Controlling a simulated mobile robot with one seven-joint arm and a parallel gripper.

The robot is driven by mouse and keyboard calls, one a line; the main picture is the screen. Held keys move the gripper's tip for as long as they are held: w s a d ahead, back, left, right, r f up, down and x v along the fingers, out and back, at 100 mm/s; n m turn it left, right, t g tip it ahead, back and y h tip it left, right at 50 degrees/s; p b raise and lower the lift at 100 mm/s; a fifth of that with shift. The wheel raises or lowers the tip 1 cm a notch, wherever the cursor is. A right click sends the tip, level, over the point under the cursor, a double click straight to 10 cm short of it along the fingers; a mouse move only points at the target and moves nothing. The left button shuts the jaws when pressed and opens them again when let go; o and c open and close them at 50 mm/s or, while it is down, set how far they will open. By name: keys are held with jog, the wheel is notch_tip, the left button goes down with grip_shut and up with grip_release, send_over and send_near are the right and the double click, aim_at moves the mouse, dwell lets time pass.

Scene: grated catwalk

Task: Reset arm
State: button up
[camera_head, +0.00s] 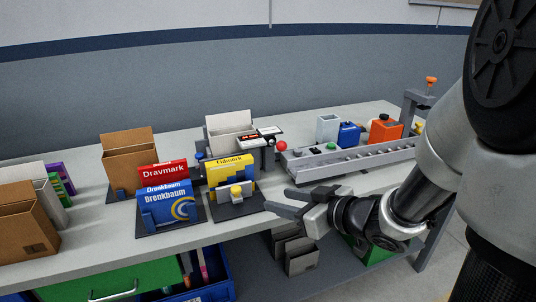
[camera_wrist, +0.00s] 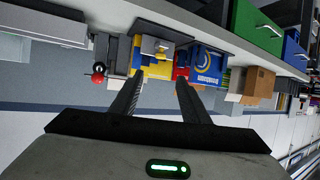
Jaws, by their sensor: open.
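My gripper (camera_head: 290,203) is open and empty, held in the air at the front edge of the long grey table (camera_head: 105,238). Its two fingers point left in the head view, toward the yellow box stand. In the wrist view my gripper (camera_wrist: 158,88) shows both fingers apart with nothing between them. My arm comes in from the right side of the head view. The wrist view appears upside down, with the yellow box (camera_wrist: 155,70) and blue Drenkbaum box (camera_wrist: 210,65) beyond the fingers.
The red Dravmark box (camera_head: 163,170), cardboard boxes (camera_head: 130,160) and a conveyor-like rail (camera_head: 350,157) stand on the table. An orange container (camera_head: 385,130) and blue one (camera_head: 349,135) are behind the rail. A green drawer (camera_head: 115,283) and grey bins (camera_head: 298,255) are below.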

jog(key=d+r+m+t+h, duration=0.1)
jog(key=d+r+m+h, duration=0.4)
jog(key=d+r+h, duration=0.45)
jog(key=s+a+f+m+g+y, duration=0.1)
jog(key=s+a+g, duration=0.15)
jog(key=s, duration=0.65)
jog(key=s+a+f+m+g+y, duration=0.1)
jog(key=s+a+m+g, duration=0.15)
jog(key=s, duration=0.75)
notch_tip(320, 180, up, 17)
jog(key=g+p, duration=0.1)
jog(key=p, duration=1.6)
jog(key=shift+w+d+r+n+h, duration=0.15)
jog(key=shift+w+d+n+h, duration=0.2)
jog(key=shift+d+n, duration=0.1)
